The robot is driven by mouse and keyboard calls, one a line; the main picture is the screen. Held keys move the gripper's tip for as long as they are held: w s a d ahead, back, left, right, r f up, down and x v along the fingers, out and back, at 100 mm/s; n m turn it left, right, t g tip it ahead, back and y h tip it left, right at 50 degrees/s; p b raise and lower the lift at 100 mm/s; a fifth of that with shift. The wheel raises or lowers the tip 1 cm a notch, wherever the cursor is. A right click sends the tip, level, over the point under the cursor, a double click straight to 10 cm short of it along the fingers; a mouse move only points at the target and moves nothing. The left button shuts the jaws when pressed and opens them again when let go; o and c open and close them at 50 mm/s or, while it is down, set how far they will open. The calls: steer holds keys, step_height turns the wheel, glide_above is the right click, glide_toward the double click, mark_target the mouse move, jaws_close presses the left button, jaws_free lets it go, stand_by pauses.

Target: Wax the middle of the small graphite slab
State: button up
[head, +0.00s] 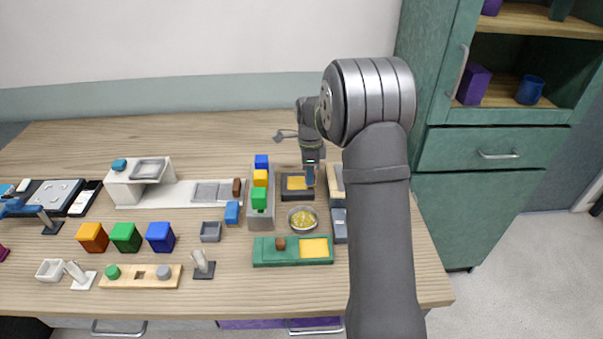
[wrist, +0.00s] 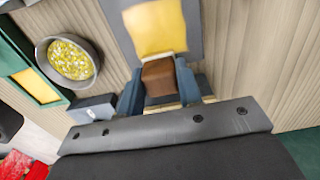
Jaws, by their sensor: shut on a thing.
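The small graphite slab (head: 290,195) is a dark grey block with a yellow patch (head: 296,183) on top, right of the middle of the table. In the wrist view the slab (wrist: 190,40) is at the top, with its yellow patch (wrist: 155,27). My gripper (head: 309,178) is at the slab's right side. In the wrist view my gripper (wrist: 158,85) is shut on a brown block (wrist: 158,76), which is at the near edge of the yellow patch. I cannot tell whether the block touches the slab.
A bowl of yellow bits (head: 302,220) stands in front of the slab. A green slab (head: 272,255) with a brown block and a yellow patch is nearer. A grey stand (head: 262,218) with coloured blocks is just left. A pale board (head: 336,180) lies right, partly behind my arm.

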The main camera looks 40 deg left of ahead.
steer(key=shift+r, duration=4)
